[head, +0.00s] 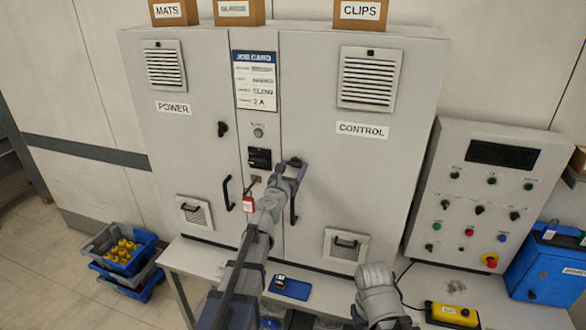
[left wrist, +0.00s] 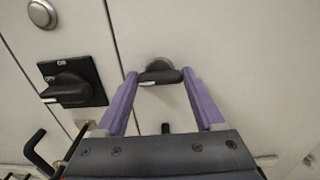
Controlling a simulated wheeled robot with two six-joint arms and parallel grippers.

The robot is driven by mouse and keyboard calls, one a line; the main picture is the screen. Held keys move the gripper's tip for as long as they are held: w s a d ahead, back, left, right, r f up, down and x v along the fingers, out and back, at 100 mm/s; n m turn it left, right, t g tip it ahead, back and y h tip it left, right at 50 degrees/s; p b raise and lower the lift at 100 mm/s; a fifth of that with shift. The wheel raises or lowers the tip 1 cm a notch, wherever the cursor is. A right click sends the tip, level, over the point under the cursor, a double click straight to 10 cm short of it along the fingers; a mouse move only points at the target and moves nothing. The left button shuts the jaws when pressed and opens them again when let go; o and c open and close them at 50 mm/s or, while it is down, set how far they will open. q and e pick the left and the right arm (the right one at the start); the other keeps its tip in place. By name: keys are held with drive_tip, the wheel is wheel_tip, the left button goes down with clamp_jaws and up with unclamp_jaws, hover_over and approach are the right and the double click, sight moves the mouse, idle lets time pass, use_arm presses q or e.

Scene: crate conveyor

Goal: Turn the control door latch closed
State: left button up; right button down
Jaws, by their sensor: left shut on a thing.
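The control door (head: 345,200) is the right-hand grey cabinet door, labelled CONTROL, and looks shut. Its latch (left wrist: 160,77) is a short black handle on a round grey base, lying about level across the left wrist view. My left gripper (head: 292,165) is at this latch, its purple fingers on either side of the handle. It is shut on the latch, with both fingertips at the handle's ends. In the head view the gripper partly hides the latch. My right arm shows at the lower right of the head view, but its fingers do not show.
A black rotary switch (left wrist: 72,84) sits left of the latch. A red tag (head: 248,204) hangs beside my left arm. The power door (head: 185,165) has its own black latch (head: 222,129). A control panel (head: 480,195) stands at right; a blue device (head: 290,287) lies on the bench.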

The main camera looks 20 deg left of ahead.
use_arm(q)
drive_tip(key=c, duration=0.5)
drive_tip(key=m, duration=0.8)
drive_tip(key=shift+m, duration=0.4)
drive_tip(key=m, duration=0.4)
drive_tip(key=shift+m, duration=2.4)
